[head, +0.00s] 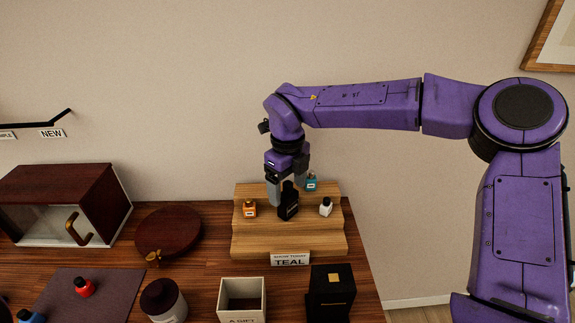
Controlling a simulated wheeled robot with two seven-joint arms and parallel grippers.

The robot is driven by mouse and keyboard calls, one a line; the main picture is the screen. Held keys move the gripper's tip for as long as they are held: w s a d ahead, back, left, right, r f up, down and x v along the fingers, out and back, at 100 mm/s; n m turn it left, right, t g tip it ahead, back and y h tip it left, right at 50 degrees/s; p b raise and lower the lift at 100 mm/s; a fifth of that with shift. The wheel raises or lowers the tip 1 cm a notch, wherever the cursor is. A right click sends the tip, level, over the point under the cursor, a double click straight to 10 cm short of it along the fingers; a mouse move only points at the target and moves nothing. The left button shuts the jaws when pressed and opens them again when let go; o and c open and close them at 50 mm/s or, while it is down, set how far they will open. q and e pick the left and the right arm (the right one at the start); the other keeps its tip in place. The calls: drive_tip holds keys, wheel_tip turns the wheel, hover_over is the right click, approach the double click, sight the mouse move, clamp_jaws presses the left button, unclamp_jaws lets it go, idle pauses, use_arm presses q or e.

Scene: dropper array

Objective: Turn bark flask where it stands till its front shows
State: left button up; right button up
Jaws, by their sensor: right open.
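A dark, nearly black flask (289,207) stands upright on the stepped wooden stand (290,244); it is the only flask there dark enough to be the bark flask. Its label or front cannot be made out from here. My right gripper (287,192) points down over it from above. Its jaws are open, with one grey finger at the flask's left and the other behind its right side. I cannot tell whether the fingers touch it. My left gripper is not in view.
Close to the dark flask stand an orange bottle (249,208), a white bottle (326,206) and a teal bottle (311,181). A sign reading TEAL (290,259) is at the stand's front. A gift box (242,299) and black box (332,293) stand in front.

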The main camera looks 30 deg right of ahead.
sight(288, 196)
drive_tip(key=shift+f, duration=1.75)
drive_tip(key=c, duration=1.2)
drive_tip(key=shift+f+m, duration=0.15)
drive_tip(key=shift+m, duration=0.15)
drive_tip(key=m+b, duration=0.5)
drive_tip(key=m, duration=0.2)
drive_tip(key=shift+f+m, duration=0.15)
drive_tip(key=shift+m, duration=0.25)
drive_tip(key=shift+r+m, duration=0.25)
drive_tip(key=shift+m, duration=0.15)
drive_tip(key=shift+r, duration=0.15)
drive_tip(key=shift+p, duration=0.3)
